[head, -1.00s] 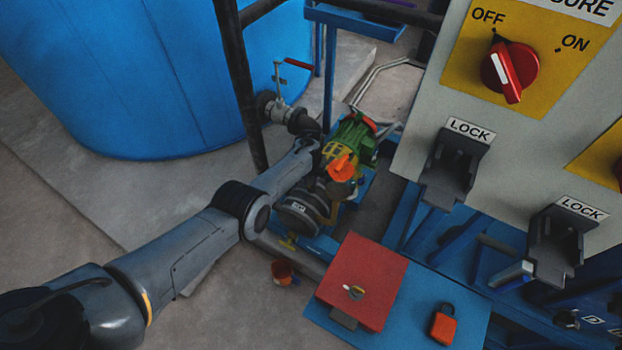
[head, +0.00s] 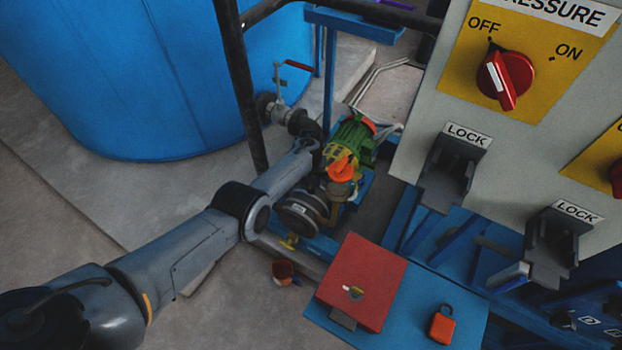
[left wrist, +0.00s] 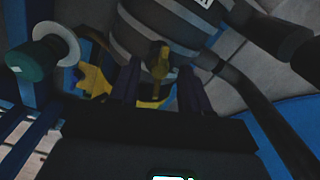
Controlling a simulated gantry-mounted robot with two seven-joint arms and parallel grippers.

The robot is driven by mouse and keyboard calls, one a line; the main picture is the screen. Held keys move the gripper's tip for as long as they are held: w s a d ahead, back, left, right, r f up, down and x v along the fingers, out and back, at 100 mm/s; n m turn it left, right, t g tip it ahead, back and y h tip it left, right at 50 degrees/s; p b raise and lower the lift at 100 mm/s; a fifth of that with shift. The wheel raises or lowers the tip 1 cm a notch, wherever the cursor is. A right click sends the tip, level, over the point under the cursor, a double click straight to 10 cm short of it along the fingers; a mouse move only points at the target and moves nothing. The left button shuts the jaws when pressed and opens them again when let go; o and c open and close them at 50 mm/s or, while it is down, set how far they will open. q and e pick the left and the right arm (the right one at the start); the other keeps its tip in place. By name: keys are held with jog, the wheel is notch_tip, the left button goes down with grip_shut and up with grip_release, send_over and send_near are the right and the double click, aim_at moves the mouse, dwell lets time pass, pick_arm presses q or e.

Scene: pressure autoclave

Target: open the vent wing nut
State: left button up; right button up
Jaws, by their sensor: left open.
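A brass-yellow wing-shaped piece (left wrist: 160,60), which looks like the vent wing nut, stands against a dark ribbed cylinder in the left wrist view. My left gripper (left wrist: 160,78) is open, with one dark finger on either side of this piece. I cannot tell whether either finger touches it. In the head view the dark cylinder (head: 303,210) sits at the near end of a green and orange pump unit (head: 350,145). A small yellow part (head: 289,242) shows below it; I cannot tell if it is the wing nut. My left gripper cannot be made out there.
A red box (head: 365,275) and an orange padlock (head: 442,323) are on a blue plate (head: 400,335). A control panel (head: 420,125) with LOCK brackets stands at the right. A dark post (head: 240,85) rises by a blue tank (head: 120,80). A small red-brown pot (head: 284,271) is on the floor.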

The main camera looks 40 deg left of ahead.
pick_arm(q)
notch_tip(320, 180, up, 10)
jog(key=p, duration=0.7)
jog(key=shift+f, duration=0.15)
jog(key=shift+s+f, duration=0.1)
